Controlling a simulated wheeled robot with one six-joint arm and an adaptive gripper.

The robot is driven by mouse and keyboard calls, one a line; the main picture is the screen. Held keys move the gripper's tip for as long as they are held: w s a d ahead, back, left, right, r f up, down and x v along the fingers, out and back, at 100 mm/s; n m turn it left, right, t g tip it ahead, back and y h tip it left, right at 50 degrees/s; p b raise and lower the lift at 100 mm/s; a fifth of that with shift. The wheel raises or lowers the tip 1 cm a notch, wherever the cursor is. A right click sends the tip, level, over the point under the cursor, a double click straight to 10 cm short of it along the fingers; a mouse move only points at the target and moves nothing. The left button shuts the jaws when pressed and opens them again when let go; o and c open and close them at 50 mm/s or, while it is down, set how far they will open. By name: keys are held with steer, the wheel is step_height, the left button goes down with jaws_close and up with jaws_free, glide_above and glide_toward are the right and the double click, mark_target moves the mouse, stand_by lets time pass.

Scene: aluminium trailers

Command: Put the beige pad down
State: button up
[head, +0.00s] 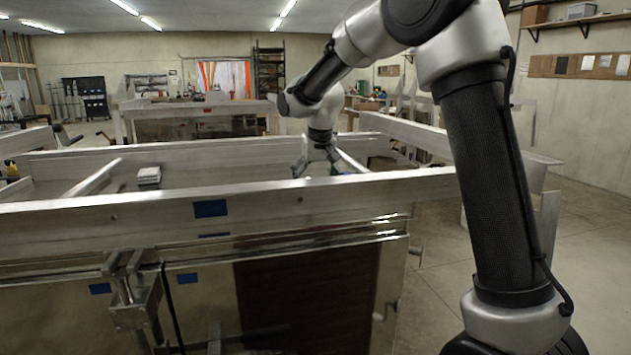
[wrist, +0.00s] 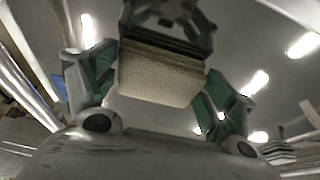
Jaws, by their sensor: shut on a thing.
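My gripper (head: 316,168) hangs over the far side of the near aluminium rail in the head view, pointing down. In the wrist view, the beige pad (wrist: 160,80) shows between the teal-faced fingers of my gripper (wrist: 155,90), which is shut on it. The pad has a rough, pale front face and a darker upper edge. In the head view I cannot make out the pad. The near rail partly hides what lies below my gripper, so I cannot tell whether the pad touches anything.
The near aluminium rail (head: 390,187) runs across in front of my gripper. A small pale stacked block (head: 149,176) sits inside the trailer frame to the left. A clamp (head: 133,300) hangs at the front left. Open floor (head: 590,250) lies to the right.

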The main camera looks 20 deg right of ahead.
steer(key=o, duration=0.8)
steer(key=v, duration=1.2)
steer(key=s+d, duration=0.5)
steer(key=s, duration=0.3)
steer(key=s+d, duration=0.5)
steer(key=s, duration=0.3)
steer(key=shift+t, duration=0.4)
steer(key=s+d+f, duration=0.1)
steer(key=s+f, duration=0.1)
steer(key=s, duration=0.4)
steer(key=s+d+f, duration=0.2)
steer(key=s+f, duration=0.1)
steer(key=s, duration=0.3)
steer(key=s+d+f, duration=0.2)
steer(key=s+f, duration=0.1)
steer(key=s, duration=0.4)
steer(key=shift+f, duration=0.2)
